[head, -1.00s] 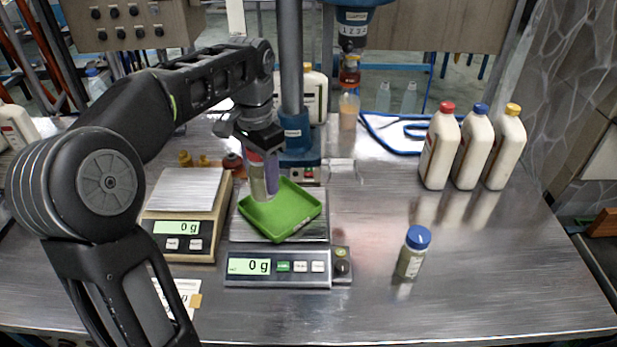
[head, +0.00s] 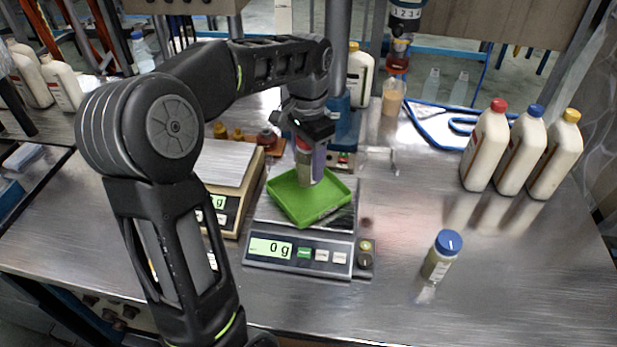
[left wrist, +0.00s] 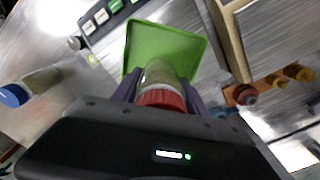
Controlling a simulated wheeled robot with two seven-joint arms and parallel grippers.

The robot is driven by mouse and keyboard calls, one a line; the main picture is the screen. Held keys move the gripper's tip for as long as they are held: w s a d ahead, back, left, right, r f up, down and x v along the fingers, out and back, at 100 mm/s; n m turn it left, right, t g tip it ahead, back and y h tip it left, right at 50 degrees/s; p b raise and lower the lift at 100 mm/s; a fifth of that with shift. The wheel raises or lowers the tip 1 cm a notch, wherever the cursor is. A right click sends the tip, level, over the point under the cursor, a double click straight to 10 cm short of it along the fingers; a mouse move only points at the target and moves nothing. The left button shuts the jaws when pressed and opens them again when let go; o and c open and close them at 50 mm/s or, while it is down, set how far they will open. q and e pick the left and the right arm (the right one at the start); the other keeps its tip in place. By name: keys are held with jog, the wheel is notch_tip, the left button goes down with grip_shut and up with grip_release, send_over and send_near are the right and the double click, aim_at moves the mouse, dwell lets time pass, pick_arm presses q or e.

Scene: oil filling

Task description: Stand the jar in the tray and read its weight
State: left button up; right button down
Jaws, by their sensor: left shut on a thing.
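The green tray (head: 328,203) lies on the pan of the front scale (head: 300,245), whose display reads 0 g. My left gripper (head: 311,160) is shut on a jar (head: 303,172) with a red lid and holds it upright over the tray. In the left wrist view the jar (left wrist: 163,75) sits between the fingers with its red lid toward the camera, and the tray (left wrist: 165,42) is beyond it. Whether the jar's base touches the tray is hard to tell. My right gripper is not in view.
A second scale (head: 222,163) stands left of the front one. A blue-lidded jar (head: 441,256) stands at the right on open metal bench. Three white bottles (head: 522,155) stand at the back right. Small brass weights (head: 228,132) sit behind the scales.

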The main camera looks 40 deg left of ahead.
aim_at(308, 177)
pick_arm(q)
jog(key=shift+f, duration=0.5)
jog(key=shift+f, duration=0.1)
notch_tip(308, 177, down, 4)
jog(key=shift+r, duration=0.2)
jog(key=shift+f, duration=0.15)
jog(key=o, duration=1.5)
jog(key=shift+o, duration=0.2)
